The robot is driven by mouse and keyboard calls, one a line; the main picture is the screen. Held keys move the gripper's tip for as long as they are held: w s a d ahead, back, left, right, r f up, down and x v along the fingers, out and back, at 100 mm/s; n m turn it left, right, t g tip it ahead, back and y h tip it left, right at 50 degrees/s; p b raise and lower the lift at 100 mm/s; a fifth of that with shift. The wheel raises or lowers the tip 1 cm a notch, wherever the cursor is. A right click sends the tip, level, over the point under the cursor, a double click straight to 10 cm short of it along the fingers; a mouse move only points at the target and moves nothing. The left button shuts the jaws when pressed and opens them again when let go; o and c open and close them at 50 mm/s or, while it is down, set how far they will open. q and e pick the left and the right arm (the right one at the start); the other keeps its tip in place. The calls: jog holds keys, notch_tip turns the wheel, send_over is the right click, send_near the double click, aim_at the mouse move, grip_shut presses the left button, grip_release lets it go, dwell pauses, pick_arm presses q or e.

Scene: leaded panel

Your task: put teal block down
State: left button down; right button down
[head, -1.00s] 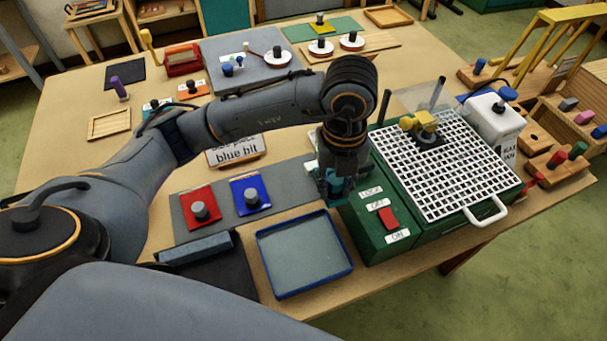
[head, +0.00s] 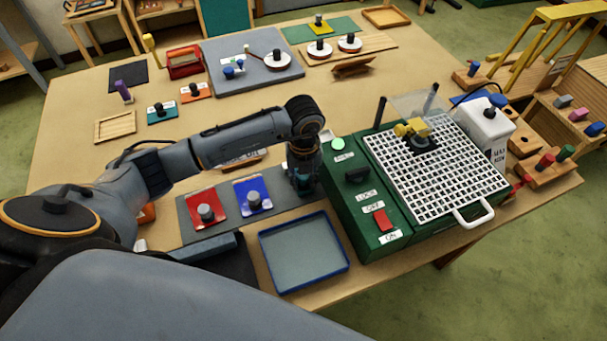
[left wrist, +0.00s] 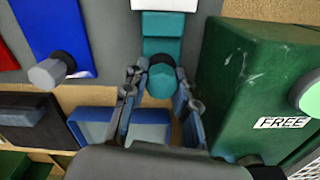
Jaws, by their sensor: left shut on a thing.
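The teal block (left wrist: 162,48) hangs in my left gripper (left wrist: 158,90); its rounded teal knob (left wrist: 160,80) sits between the two fingers in the left wrist view. In the head view my left gripper (head: 304,185) points down at the right end of the grey mat (head: 225,225), close beside the green machine (head: 385,225). The gripper hides most of the block there. I cannot tell whether the block touches the mat. My right gripper is not in view.
A red plate (head: 206,222) and a blue plate (head: 267,202), both with grey knobs, lie on the mat. A blue-rimmed tray (head: 340,247) is in front. Another teal plate (head: 154,114) lies further back. The green machine bounds the right side.

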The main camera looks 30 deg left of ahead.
pick_arm(q)
jog(key=shift+f, duration=0.1)
jog(key=shift+f, duration=0.1)
jog(key=c, duration=1.1)
grip_release()
jog(key=shift+o, duration=0.2)
jog(key=shift+r, duration=0.3)
notch_tip(320, 180, up, 11)
jog(key=b, duration=0.4)
jog(key=shift+d+f, duration=0.1)
jog(key=shift+f, duration=0.1)
jog(key=shift+r, duration=0.55)
